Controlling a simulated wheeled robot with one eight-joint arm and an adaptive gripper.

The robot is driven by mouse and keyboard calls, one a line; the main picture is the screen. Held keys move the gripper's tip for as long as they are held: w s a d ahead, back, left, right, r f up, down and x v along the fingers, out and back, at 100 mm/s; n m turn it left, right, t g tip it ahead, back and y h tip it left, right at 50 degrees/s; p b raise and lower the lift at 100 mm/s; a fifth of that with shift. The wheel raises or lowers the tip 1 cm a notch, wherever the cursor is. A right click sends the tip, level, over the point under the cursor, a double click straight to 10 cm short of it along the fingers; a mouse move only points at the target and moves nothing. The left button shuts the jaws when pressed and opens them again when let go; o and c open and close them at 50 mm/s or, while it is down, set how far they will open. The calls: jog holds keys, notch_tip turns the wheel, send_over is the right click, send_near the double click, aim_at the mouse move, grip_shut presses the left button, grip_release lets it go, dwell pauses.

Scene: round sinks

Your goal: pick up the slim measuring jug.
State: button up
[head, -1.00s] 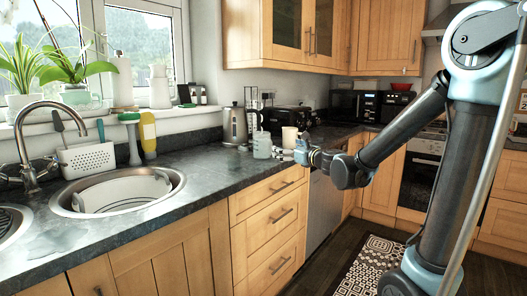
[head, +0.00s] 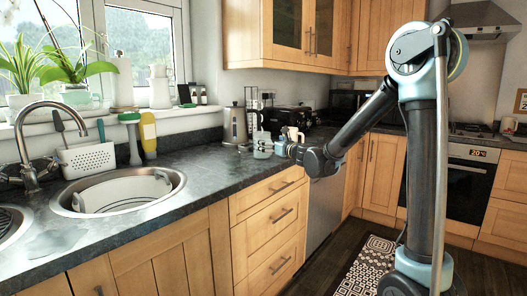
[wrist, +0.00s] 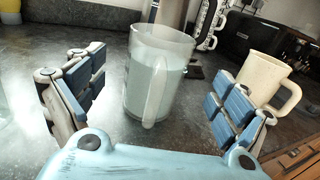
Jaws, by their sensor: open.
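The slim measuring jug (wrist: 170,85) is a pale, translucent, upright vessel standing on the dark worktop. In the wrist view it is in the middle, its handle turned toward me. In the head view the jug (head: 262,141) is small, near the counter's front edge. My gripper (wrist: 156,88) is open, one padded finger to the left of the jug and one to the right. The jug is ahead in the gap, with clear space on both sides. In the head view my gripper (head: 279,148) is just right of the jug, its fingers hard to make out.
A cream mug (wrist: 264,78) stands close behind the right finger. A kettle (head: 235,126) and a toaster (head: 284,119) are farther back. A sink (head: 118,191) is at the left. The worktop left of the jug is clear.

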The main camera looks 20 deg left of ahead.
aim_at(263, 139)
jog(key=shift+x, duration=3.05)
jog(key=shift+r, duration=0.1)
jog(key=c, duration=1.6)
jog(key=shift+r, duration=0.2)
jog(key=shift+r, duration=4.7)
jog(key=shift+r, duration=0.1)
